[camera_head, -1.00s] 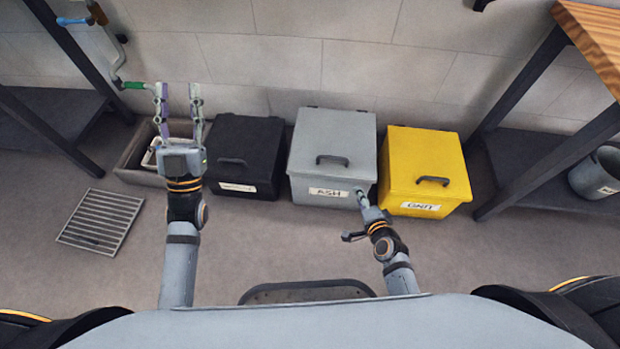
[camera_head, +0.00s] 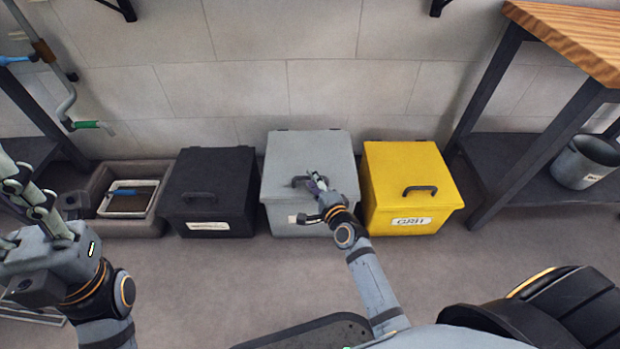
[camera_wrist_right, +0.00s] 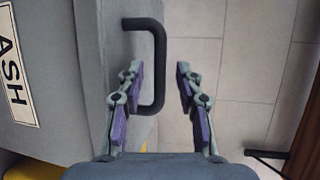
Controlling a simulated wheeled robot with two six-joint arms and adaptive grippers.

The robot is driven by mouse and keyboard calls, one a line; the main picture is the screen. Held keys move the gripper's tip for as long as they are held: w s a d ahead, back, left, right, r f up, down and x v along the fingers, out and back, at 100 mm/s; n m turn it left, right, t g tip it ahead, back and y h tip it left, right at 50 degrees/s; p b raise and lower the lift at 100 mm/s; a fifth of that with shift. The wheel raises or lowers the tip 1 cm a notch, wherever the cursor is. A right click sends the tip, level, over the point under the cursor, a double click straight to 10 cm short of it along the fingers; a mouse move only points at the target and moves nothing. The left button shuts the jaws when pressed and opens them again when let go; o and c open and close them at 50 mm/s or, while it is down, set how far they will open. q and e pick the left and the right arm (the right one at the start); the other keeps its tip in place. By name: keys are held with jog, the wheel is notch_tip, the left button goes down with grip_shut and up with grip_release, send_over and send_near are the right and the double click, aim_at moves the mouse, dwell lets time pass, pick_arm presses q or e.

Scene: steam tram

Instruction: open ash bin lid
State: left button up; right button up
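The grey ash bin (camera_head: 283,213) stands on the floor by the wall with its lid (camera_head: 310,148) shut. Its black handle (camera_head: 298,181) also shows in the right wrist view (camera_wrist_right: 160,50), beside the ASH label (camera_wrist_right: 12,75). My right gripper (camera_head: 316,180) is at the handle and hides part of the bin's front. In the right wrist view its fingers (camera_wrist_right: 158,72) are apart, with the handle's bar between the fingertips in the picture; contact is not clear. My left gripper (camera_head: 25,185) is at the left edge, fingers apart and empty, away from the bin.
A black bin (camera_head: 213,170) stands close on the left, a yellow grit bin (camera_head: 402,160) close on the right. A low box (camera_head: 97,181) with a tray is further left. A workbench (camera_head: 570,35) with a bucket (camera_head: 585,165) stands right.

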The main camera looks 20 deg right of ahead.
jog(key=shift+x, duration=1.2)
jog(key=shift+c, duration=0.5)
grip_shut()
